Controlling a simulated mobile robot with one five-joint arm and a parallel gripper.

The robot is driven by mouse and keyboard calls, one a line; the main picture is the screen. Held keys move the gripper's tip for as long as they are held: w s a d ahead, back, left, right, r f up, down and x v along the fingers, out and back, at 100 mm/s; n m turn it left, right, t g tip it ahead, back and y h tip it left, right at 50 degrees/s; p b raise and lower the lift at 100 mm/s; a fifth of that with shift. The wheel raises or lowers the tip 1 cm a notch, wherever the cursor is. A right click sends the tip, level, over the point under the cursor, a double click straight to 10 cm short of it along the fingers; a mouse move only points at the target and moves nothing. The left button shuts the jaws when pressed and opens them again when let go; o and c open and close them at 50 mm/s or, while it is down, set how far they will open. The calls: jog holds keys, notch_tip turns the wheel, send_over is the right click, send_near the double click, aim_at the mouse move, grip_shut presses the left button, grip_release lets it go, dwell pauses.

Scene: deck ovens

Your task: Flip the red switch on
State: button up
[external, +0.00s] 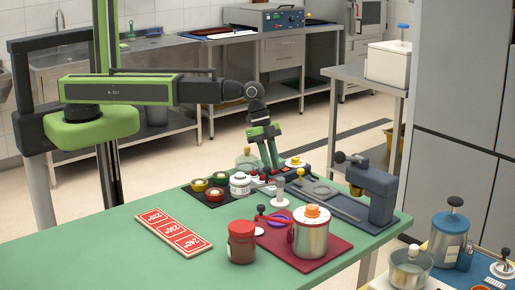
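My gripper (270,164) points down over the far side of the green table, with its green fingers just above a cluster of small parts. Small red parts (254,171) show close to the fingertips, on or beside a light panel (268,188). They may include the red switch, but they are too small to tell its shape or position. The fingers partly cover this area. I cannot tell whether they touch anything or whether there is a gap between them.
A white lidded pot (240,184) and a dark tray (206,197) with small round pots lie to the left. A grey-blue machine (373,192) stands right. A red jar (241,242), steel pot (311,236) and red sign (173,232) are nearer. The table's left front (110,255) is clear.

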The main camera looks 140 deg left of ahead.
grip_shut()
jog(key=shift+w+r+g+p, duration=0.1)
jog(key=shift+w+g+p, duration=0.15)
jog(key=shift+g+p, duration=0.15)
jog(key=shift+g, duration=0.3)
jog(key=o, duration=0.6)
grip_release()
jog(key=p+v, duration=1.6)
jog(key=v, duration=0.1)
jog(key=shift+s+p, duration=0.2)
jog(key=shift+p, duration=0.2)
